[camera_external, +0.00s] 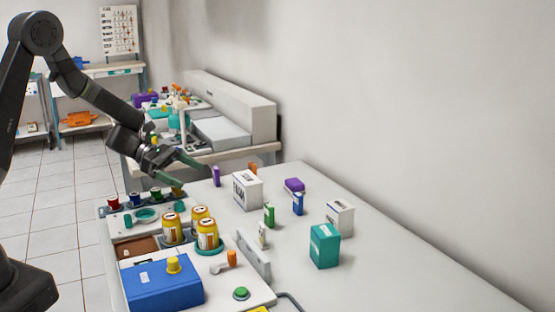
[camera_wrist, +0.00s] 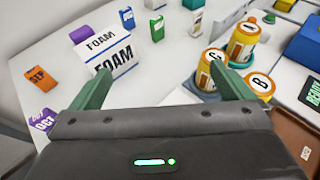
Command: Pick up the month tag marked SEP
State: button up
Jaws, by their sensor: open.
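The orange tag (camera_wrist: 40,78) stands at the left of the wrist view, and its dark letters appear to read SEP. In the external view an orange tag (camera_external: 252,168) shows small at the far end of the table, partly behind the white box. My gripper (camera_wrist: 162,70) is open with green fingers and nothing between them. The orange tag lies outside the fingers, beyond the left one. In the external view my gripper (camera_external: 193,172) is above the far left part of the table, left of the purple tag.
A purple OCT tag (camera_wrist: 43,120) stands close to the orange one. A white FOAM box (camera_wrist: 112,58) is right of the orange tag. Yellow jars (camera_wrist: 243,42) stand near the right finger. Bare table (camera_external: 390,262) lies at the near right.

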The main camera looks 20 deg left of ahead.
dwell(0.4)
jog(key=c, duration=0.9)
